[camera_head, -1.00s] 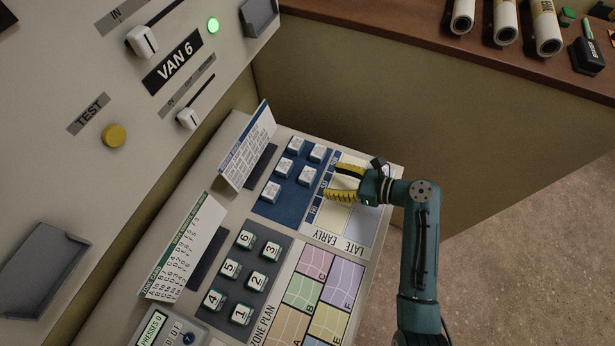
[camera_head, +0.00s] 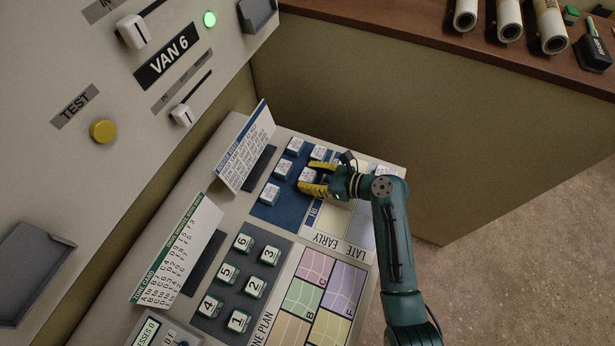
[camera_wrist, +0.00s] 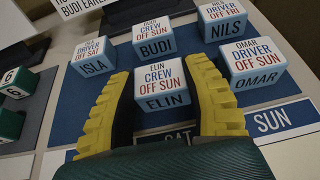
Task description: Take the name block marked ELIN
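The ELIN name block (camera_wrist: 163,88) is a white-topped blue cube reading "ELIN CREW OFF SUN". In the wrist view it lies between the two yellow fingers of my gripper (camera_wrist: 161,74). The fingers are open, one at each side of the block; whether they touch it I cannot tell. In the head view my gripper (camera_head: 308,176) reaches in from the right over the blue board (camera_head: 262,211), with the block (camera_head: 307,174) between its fingertips.
Close by stand the OMAR block (camera_wrist: 252,62) to the right, BUDI (camera_wrist: 153,38) behind, ISLA (camera_wrist: 95,58) to the left and NILS (camera_wrist: 222,22) at the back right. An upright roster card (camera_head: 245,148) stands behind the board.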

